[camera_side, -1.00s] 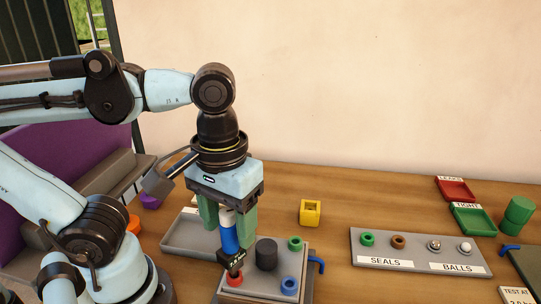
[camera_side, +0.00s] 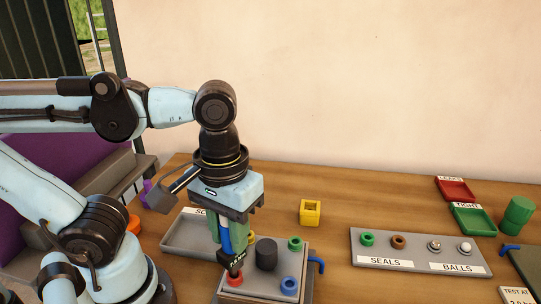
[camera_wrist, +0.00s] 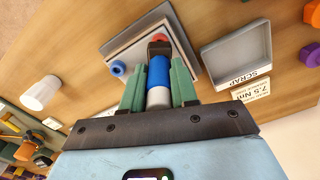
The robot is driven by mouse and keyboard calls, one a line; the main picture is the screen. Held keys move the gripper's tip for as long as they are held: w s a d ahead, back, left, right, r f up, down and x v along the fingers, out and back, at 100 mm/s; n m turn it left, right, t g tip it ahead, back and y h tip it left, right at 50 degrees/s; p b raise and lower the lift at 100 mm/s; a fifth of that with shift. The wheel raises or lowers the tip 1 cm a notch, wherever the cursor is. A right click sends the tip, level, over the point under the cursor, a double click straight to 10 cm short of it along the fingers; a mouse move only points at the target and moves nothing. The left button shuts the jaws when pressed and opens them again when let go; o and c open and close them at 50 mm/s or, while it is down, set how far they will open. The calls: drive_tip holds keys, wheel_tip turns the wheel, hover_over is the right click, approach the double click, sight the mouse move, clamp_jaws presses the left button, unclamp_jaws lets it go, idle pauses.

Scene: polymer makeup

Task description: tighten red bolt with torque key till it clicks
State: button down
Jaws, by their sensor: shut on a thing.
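My gripper (camera_side: 226,238) has green fingers shut on the torque key (camera_side: 226,240), which has a blue and white handle and a black head. The wrist view shows the key (camera_wrist: 158,72) between the two fingers (camera_wrist: 158,88). The key's black head is at the red bolt (camera_side: 235,280), at the front left of the grey plate (camera_side: 262,289). In the wrist view the red bolt (camera_wrist: 158,37) shows just past the head. Whether the head is fully seated on it is hard to tell. A blue bolt (camera_side: 289,285) and a green one (camera_side: 295,243) sit on the same plate.
A black cylinder (camera_side: 266,254) stands mid-plate, close to the key. The grey scrap tray (camera_side: 180,245) lies behind left, and a yellow block (camera_side: 310,212) stands behind.

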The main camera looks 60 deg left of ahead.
drive_tip(key=shift+r, duration=0.65)
idle(0.5)
drive_tip(key=shift+r, duration=1.45)
